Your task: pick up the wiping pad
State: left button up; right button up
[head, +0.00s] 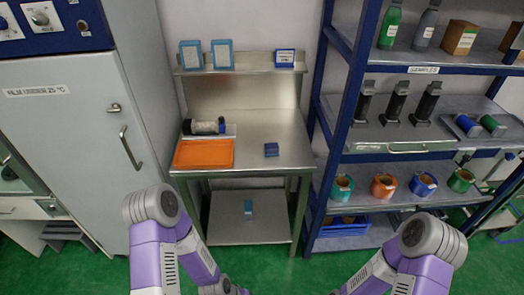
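A small dark blue block (271,150), which looks like the wiping pad, lies on the right half of the steel table (265,125). Nothing touches it. A smaller light blue item (248,208) stands on the table's lower shelf; I cannot tell what it is. My two arms show at the bottom of the head view, well in front of the table.
An orange tray (204,154) and a dark bottle lying on its side (203,127) take up the table's left half. A blue-framed rack (320,120) stands close on the right, a large grey cabinet (70,130) on the left. Green floor lies in front.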

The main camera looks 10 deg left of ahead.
aim_at(271, 150)
jog(key=u, duration=0.2)
jog(key=i, duration=1.05)
jog(key=z, duration=0.35)
